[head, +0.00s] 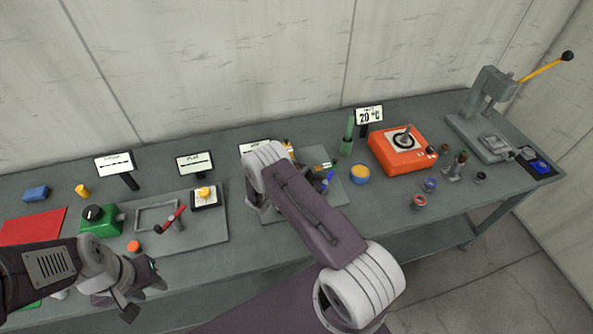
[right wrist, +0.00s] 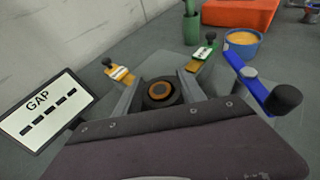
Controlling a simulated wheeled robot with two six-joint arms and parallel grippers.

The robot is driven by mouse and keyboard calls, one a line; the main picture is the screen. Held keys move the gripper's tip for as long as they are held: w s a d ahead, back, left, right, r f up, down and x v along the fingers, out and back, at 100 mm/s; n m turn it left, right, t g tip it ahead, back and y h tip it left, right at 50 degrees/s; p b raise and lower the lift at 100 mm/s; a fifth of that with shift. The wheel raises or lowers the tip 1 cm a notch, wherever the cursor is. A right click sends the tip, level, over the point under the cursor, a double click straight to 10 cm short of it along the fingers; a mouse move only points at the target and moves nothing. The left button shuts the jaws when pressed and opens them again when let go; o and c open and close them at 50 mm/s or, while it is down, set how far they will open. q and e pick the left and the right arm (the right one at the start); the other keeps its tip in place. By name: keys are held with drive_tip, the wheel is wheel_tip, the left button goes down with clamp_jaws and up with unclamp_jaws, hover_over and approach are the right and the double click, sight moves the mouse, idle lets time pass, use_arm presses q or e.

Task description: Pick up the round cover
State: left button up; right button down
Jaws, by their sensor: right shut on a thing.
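In the right wrist view, a round black piece with an orange-brown centre, which looks like the round cover (right wrist: 160,92), sits between the two fingers of my right gripper (right wrist: 160,95). The fingers are shut on its sides. I cannot tell if it is clear of the surface below. In the head view my right gripper (head: 260,207) is mostly hidden by its own wrist, over the middle plate, and the cover is hidden there. My left gripper (head: 142,298) is open and empty at the lower left, near the bench's front edge.
Beside the held piece are a yellow-handled part (right wrist: 120,73), a green one (right wrist: 204,55) and a blue lever (right wrist: 255,83). The GAP sign (right wrist: 42,109) stands left.

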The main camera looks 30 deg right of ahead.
drive_tip(key=shift+s+a+f, duration=0.1)
drive_tip(key=shift+s+f, duration=0.15)
drive_tip(key=shift+f, duration=0.15)
drive_tip(key=shift+r, duration=0.25)
drive_tip(key=r, duration=0.1)
drive_tip(key=r+b, duration=0.1)
drive_tip(key=shift+w+r, duration=0.35)
drive_tip(key=s+d+r+b, duration=0.3)
drive_tip(key=s+d+r, duration=0.3)
drive_tip(key=s+r, duration=0.2)
drive_tip(key=shift+s, duration=1.15)
